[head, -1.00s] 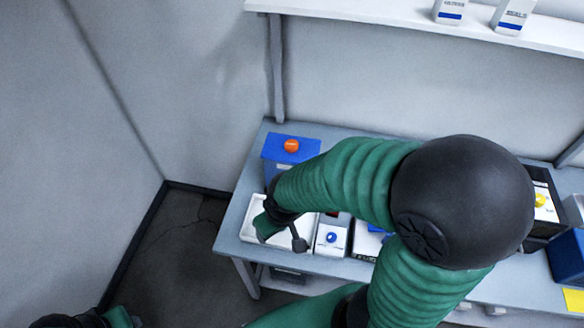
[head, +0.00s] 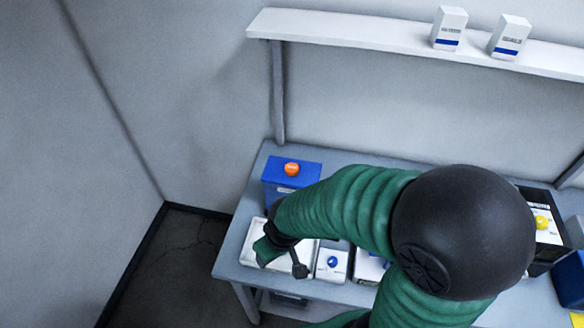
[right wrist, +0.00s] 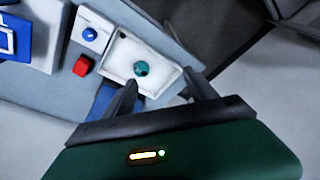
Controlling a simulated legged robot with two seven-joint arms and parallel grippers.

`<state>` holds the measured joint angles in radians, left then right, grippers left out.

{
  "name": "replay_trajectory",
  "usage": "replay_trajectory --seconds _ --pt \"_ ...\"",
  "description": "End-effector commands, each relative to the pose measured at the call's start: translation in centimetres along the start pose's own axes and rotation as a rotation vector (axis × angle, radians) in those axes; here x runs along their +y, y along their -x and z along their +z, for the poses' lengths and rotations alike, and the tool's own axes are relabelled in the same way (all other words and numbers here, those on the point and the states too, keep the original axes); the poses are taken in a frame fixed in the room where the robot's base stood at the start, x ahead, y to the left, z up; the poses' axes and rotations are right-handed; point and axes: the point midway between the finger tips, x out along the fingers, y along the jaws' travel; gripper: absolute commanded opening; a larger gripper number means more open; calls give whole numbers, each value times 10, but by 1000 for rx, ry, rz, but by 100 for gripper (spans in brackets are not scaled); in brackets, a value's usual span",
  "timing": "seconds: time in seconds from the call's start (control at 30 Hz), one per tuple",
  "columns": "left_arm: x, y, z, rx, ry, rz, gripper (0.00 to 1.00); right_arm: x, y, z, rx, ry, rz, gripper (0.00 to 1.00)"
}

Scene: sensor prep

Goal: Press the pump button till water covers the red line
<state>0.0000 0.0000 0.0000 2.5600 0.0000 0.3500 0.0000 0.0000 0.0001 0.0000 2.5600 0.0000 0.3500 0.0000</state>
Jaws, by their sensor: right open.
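A white box with a blue round button (head: 333,262) stands on the bench, right of a white tray (head: 256,232). In the right wrist view the blue button (right wrist: 89,34) and the tray (right wrist: 115,60) lie beyond my fingers. A small round teal thing (right wrist: 141,68) is in the tray; I cannot tell what it is. A blue box (head: 284,190) with an orange button (head: 291,169) stands behind the tray. My right gripper (right wrist: 163,88) is open and empty, above the tray area. No red line or water level can be made out. My left gripper is out of view.
A red block (right wrist: 82,65) lies near the tray. A dark unit with a yellow button (head: 541,222) is at the bench's right. White cartons (head: 449,28) stand on the shelf (head: 350,36) above. My right arm hides the bench's middle.

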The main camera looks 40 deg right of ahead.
Motion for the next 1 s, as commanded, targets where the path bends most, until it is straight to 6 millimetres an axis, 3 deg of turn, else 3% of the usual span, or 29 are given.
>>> replay_trajectory --seconds 0.17,0.67,1.0 --pt "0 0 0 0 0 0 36 0 0 0 0 0 0 66" --pt "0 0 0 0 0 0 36 0 0 0 0 0 0 0" --pt "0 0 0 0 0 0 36 0 0 0 0 0 0 0"
